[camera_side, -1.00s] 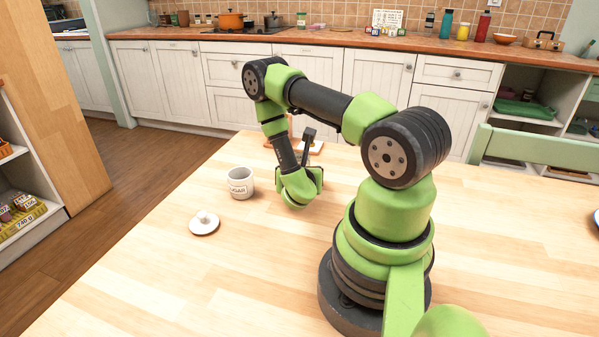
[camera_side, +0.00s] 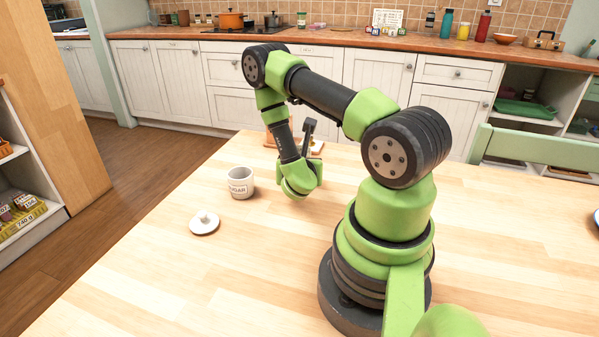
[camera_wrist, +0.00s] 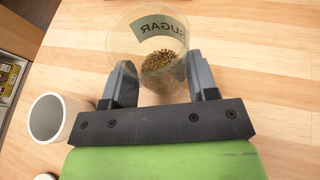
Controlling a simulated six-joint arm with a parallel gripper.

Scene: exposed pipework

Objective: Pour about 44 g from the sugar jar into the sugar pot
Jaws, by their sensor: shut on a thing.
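In the wrist view my gripper (camera_wrist: 160,88) is shut on the clear sugar jar (camera_wrist: 153,22), which carries a green SUGAR label and holds brown grains. In the side view my gripper (camera_side: 299,190) is low over the table, and the jar is hidden behind it. The sugar pot (camera_side: 240,183), a grey-white cup with a SUGAR label, stands upright on the table to the left of my gripper. It also shows at the left of the wrist view (camera_wrist: 46,119); no contents can be made out in it. The pot and the gripper are apart.
A white lid (camera_side: 204,223) with a knob lies on the table in front of the pot. A small wooden stand (camera_side: 314,147) with something on it is behind my gripper. The wooden table (camera_side: 160,270) is clear at the front left.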

